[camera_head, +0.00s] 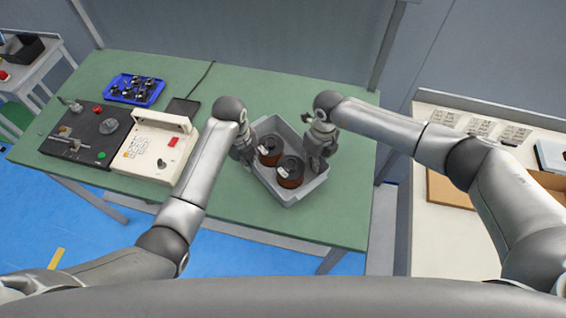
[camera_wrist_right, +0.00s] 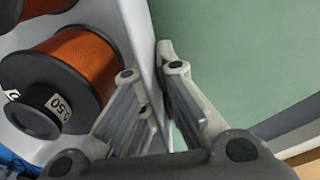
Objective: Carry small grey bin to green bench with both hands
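The small grey bin (camera_head: 304,194) is over the right part of the green bench (camera_head: 228,220). I cannot tell whether its base touches the bench top. It holds two dark spools of copper-coloured wire (camera_head: 290,172) (camera_head: 270,150); a spool shows large in the right wrist view (camera_wrist_right: 65,75). My left gripper (camera_head: 246,158) is at the bin's left wall, its fingertips mostly hidden. My right gripper (camera_head: 318,166) is at the opposite wall. In the right wrist view its fingers (camera_wrist_right: 155,95) are on either side of the bin wall (camera_wrist_right: 140,35), closed on it.
A blue tray of small parts (camera_head: 135,88), a dark winder unit (camera_head: 88,133) and a cream control box (camera_head: 155,145) stand on the bench's left. A white table (camera_head: 440,235) with a cardboard box is to the right, across a gap. Bench top behind the bin is clear.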

